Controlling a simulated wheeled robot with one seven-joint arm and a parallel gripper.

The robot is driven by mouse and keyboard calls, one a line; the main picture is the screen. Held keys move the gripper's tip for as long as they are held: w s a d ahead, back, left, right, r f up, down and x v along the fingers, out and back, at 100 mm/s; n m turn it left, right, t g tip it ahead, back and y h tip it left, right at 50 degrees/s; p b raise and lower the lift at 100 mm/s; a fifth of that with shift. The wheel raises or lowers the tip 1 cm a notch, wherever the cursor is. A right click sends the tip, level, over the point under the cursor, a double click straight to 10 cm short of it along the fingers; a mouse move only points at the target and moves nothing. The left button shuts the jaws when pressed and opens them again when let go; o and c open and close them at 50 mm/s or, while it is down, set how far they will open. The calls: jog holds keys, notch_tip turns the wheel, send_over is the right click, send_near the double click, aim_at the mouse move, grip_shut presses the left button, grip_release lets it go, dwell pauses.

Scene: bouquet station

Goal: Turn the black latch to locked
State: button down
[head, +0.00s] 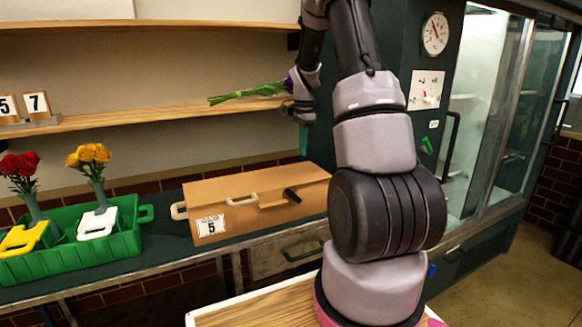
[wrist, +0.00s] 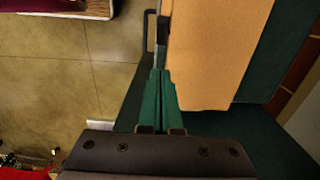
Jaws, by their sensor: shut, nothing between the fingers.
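The black latch (head: 291,195) is a short dark bar on the front right of the orange-brown box (head: 255,190), angled slightly down to the right. I cannot read from its angle whether it is locked. My gripper (head: 303,152) points down above the right part of the box in the head view, partly hidden by my arm. In the wrist view its green fingers (wrist: 160,72) are shut and empty, beside the edge of the box (wrist: 215,50).
A purple-flowered bunch with green stems (head: 240,94) shows by the upper shelf (head: 150,119), behind my wrist. A green crate (head: 75,258) with red and yellow flowers stands left of the box. A drawer handle (head: 303,251) juts out below the counter.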

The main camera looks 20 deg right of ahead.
send_near(286, 191)
jog(key=d+f, duration=0.5)
jog(key=shift+w+d, duration=0.1)
jog(key=shift+d, duration=0.2)
jog(key=shift+a+f, duration=0.65)
jog(key=shift+a, duration=0.25)
jog(key=shift+a+f, duration=0.4)
jog(key=shift+f, duration=0.05)
jog(key=shift+a+h, duration=0.55)
jog(key=shift+h, duration=0.35)
jog(key=shift+a+f+h, duration=0.1)
jog(key=shift+a+h, duration=0.3)
jog(key=shift+h, duration=0.4)
jog(key=shift+a+f+h, duration=0.1)
jog(key=shift+a+h, duration=0.35)
jog(key=shift+h, duration=0.35)
jog(key=h, duration=0.1)
jog(key=a+h, duration=0.1)
jog(key=h, duration=0.1)
jog(key=shift+f, duration=0.4)
jog(key=shift+a+f, duration=0.2)
jog(key=shift+a, duration=0.05)
jog(key=shift+d, duration=0.1)
